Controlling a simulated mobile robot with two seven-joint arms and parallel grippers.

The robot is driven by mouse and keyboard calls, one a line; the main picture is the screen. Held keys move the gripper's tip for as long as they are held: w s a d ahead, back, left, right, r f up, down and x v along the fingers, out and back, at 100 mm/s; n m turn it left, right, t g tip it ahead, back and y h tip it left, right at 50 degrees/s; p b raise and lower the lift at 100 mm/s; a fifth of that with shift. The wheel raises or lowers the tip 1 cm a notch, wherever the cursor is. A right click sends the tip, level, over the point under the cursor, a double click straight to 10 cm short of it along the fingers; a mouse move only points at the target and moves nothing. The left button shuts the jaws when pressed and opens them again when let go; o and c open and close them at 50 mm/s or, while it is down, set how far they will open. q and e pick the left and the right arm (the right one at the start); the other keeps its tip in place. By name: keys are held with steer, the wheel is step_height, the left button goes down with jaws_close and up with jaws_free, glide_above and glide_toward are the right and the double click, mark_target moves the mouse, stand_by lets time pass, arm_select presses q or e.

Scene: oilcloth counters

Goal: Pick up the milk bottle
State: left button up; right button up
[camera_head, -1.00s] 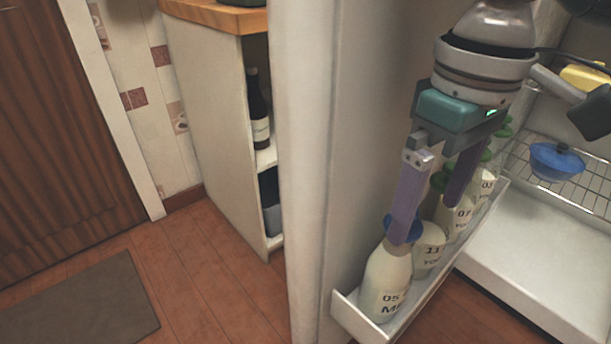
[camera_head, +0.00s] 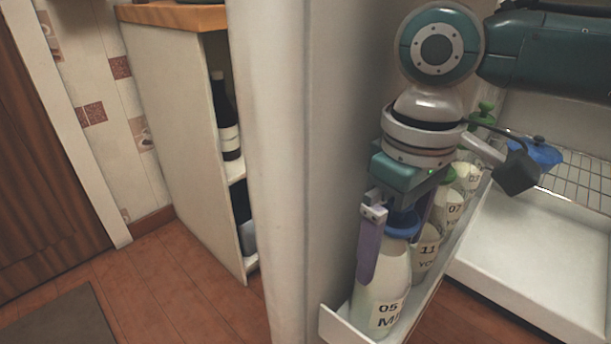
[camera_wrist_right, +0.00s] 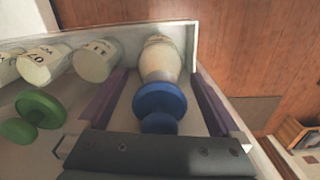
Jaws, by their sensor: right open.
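The milk bottle (camera_head: 383,290) has a blue cap and a label with "05". It stands at the near end of the white door shelf (camera_head: 338,326). In the wrist view the milk bottle (camera_wrist_right: 160,60) and its blue cap (camera_wrist_right: 160,101) show between the two purple fingers. My right gripper (camera_head: 391,254) is open around the bottle's upper part, one finger on each side, coming from above. In the head view the far finger is mostly hidden behind the bottle. My left gripper is not in view.
Several yogurt bottles, the nearest marked "11" (camera_head: 425,254), stand in a row behind the milk bottle. The fridge door (camera_head: 300,150) is close on the left.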

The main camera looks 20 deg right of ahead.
jaws_close()
stand_by(0.8)
steer(key=shift+r, duration=0.1)
